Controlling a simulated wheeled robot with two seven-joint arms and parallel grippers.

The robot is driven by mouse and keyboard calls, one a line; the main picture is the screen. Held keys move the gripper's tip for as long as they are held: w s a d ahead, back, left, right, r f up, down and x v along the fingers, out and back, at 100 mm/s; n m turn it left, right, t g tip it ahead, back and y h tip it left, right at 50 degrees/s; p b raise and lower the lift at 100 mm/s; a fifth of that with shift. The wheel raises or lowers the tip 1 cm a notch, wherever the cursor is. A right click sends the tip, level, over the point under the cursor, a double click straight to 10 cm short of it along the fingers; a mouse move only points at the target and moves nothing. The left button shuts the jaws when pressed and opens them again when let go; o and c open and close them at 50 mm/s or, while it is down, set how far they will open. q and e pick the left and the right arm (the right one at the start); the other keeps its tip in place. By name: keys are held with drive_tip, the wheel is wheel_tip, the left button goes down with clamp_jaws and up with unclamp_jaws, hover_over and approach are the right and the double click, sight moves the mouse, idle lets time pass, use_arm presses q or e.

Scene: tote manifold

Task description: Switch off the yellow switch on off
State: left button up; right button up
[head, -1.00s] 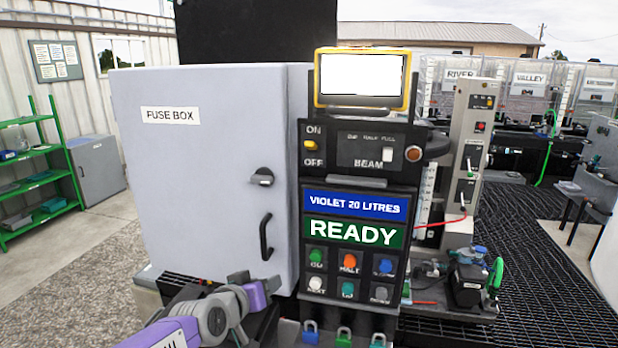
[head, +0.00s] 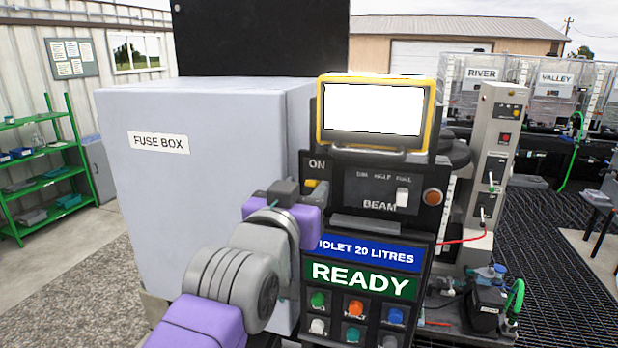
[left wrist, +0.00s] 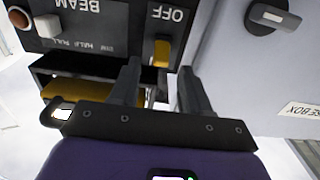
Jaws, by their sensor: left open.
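The yellow switch (head: 311,184) is on the black control panel, just under the "ON" label, partly hidden behind my left gripper (head: 288,192). In the left wrist view, which shows the panel upside down, the yellow switch (left wrist: 161,52) stands between the "OFF" label (left wrist: 165,15) and my fingers. My left gripper (left wrist: 160,72) is open and empty there, with one dark fingertip to each side of the switch's line. Whether the fingers reach around it in depth I cannot tell. My right gripper is not in view.
The grey fuse box (head: 200,190) stands close at the left; its knob (left wrist: 272,16) shows in the wrist view. A yellow-framed lamp (head: 376,110) juts above the panel. The white beam slider (head: 402,197) and the "READY" display (head: 360,280) are to the right and below.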

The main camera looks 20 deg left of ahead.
sight(310, 183)
use_arm(q)
drive_tip(key=shift+w, duration=1.5)
drive_tip(key=shift+s, duration=0.15)
clamp_jaws()
